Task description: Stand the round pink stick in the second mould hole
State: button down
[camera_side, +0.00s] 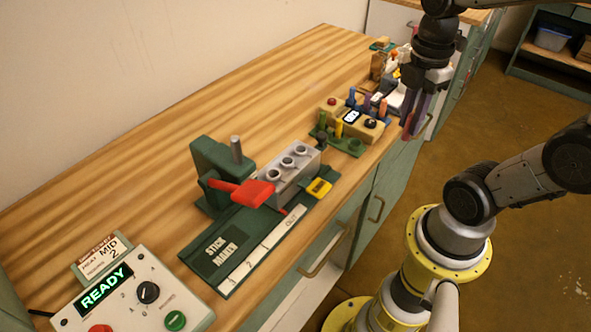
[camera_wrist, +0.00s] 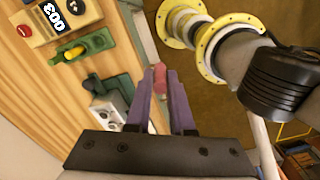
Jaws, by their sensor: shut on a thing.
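The grey mould block (camera_side: 283,180) stands on the green stick maker at the middle of the table, with a row of three round holes on top. The second hole (camera_side: 287,161) looks empty. The mould is partly visible in the wrist view (camera_wrist: 104,111). My gripper (camera_side: 413,125) is above the table's right edge, well to the right of and away from the mould. In the wrist view my gripper (camera_wrist: 159,84) has its purple fingers shut on the pink stick (camera_wrist: 159,77), whose end shows between the fingertips. Most of the stick is hidden by the fingers.
A red lever (camera_side: 245,192) lies beside the mould. A green rack (camera_side: 343,143) with coloured sticks and a tan device with a display (camera_side: 350,117) stand to its right. A control box reading READY (camera_side: 128,300) is at front left. The table's back left is clear.

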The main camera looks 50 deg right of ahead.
dwell(0.5)
jog(key=w+r+n, duration=0.1)
jog(key=w+r, duration=0.2)
jog(key=w, duration=0.3)
jog(key=n, duration=0.7)
send_over(287, 151)
jog(key=s+a, duration=0.3)
jog(key=shift+w+f, duration=0.15)
jog(key=shift+f, duration=2.55)
jog(key=shift+w+f, duration=0.1)
jog(key=shift+f, duration=2.6)
jog(key=c, duration=0.7)
grip_release()
